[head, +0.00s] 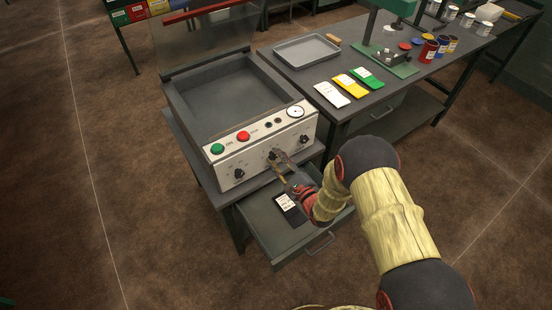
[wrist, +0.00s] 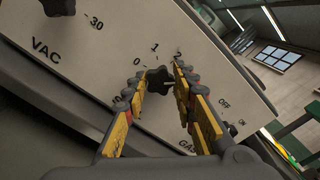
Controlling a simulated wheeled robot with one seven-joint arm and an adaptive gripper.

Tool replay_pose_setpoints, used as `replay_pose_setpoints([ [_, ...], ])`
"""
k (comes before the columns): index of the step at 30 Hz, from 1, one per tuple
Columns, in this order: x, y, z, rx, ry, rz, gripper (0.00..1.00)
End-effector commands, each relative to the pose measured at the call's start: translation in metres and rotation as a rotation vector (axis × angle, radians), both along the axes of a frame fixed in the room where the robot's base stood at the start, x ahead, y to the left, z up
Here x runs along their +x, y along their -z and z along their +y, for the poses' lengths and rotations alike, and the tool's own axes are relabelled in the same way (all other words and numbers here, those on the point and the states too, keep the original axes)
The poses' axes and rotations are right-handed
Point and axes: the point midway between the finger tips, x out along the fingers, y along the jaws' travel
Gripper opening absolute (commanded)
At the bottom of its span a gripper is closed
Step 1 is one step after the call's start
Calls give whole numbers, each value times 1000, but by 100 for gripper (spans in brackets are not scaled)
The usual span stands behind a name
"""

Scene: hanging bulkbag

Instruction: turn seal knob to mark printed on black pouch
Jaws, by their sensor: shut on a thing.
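The seal knob (wrist: 160,82) is the black lobed middle knob on the machine's cream panel. A scale with 0, 1 and 2 is printed around it in the wrist view. My gripper (wrist: 161,77) is shut on this knob, one finger on each side. In the head view my gripper (head: 279,162) reaches the panel's middle knob (head: 272,155). The fingers hide part of the scale and label, and I cannot tell exactly where the knob points. The black pouch (head: 291,209) lies in the open drawer below; its white label is too small to read.
The VAC knob (wrist: 58,6) is left of the seal knob. The GAS label is partly behind my right finger. Green (head: 218,148) and red (head: 243,136) buttons and a gauge (head: 295,112) sit higher. The open drawer (head: 262,230) juts out below my gripper.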

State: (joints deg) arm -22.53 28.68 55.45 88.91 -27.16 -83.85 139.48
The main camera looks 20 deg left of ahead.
Motion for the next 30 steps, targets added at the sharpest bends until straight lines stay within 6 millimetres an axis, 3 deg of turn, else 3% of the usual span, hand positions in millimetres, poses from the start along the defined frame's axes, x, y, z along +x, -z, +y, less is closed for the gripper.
replay_pose_setpoints([
  [20,-1,3,-1,39,3,55,2],
  [21,-1,3,-1,39,3,55,28],
  [30,0,1,-1,40,1,51,45],
])
